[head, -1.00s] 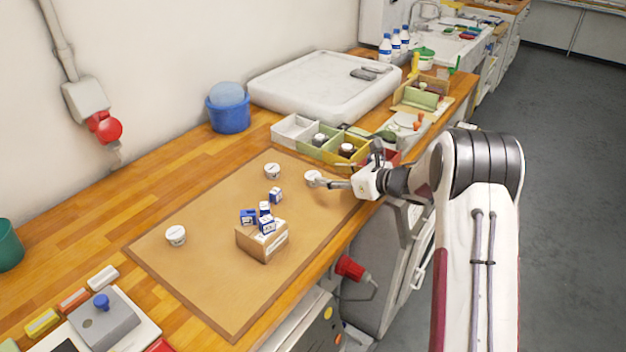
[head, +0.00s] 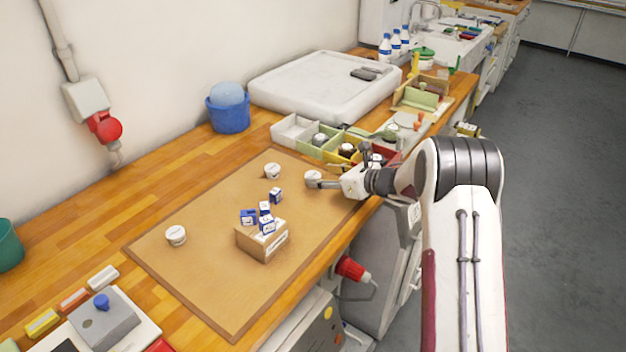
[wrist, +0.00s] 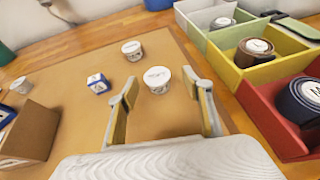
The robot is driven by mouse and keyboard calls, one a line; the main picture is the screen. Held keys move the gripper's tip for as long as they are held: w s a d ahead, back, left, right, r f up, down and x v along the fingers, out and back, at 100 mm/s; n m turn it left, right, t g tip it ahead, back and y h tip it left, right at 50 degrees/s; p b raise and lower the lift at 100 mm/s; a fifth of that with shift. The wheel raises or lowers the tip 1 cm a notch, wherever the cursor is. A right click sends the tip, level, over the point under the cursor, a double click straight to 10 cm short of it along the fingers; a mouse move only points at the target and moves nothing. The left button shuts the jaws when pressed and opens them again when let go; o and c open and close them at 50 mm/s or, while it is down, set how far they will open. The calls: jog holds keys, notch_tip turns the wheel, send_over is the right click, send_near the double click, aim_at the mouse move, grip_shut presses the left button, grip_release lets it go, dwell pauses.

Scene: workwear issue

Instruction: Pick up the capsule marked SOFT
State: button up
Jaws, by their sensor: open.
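Three white tubs with dark print on their lids stand upright on the brown mat (head: 205,290); I cannot clearly read SOFT on any. The nearest tub (wrist: 157,80) is at the tips of my gripper (wrist: 161,86), in line with the gap between the fingers; it also shows in the head view (head: 312,175). A second tub (wrist: 132,50) stands just behind it, also in the head view (head: 272,171). The third tub (head: 176,235) is at the mat's left, and in the wrist view (wrist: 21,85). My gripper (head: 320,183) is open and holds nothing.
Small blue-and-white boxes (head: 276,195) lie on the mat, some on a cardboard box (head: 262,241). The mat's front is clear.

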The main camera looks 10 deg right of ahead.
aim_at(313, 175)
jog(key=shift+w+a+f, duration=0.75)
jog(key=shift+w+a, duration=0.05)
jog(key=shift+a, duration=0.2)
jog(key=shift+w+a+f, duration=0.3)
jog(key=shift+w+a, duration=0.1)
jog(key=shift+w, duration=0.15)
jog(key=c, duration=1.1)
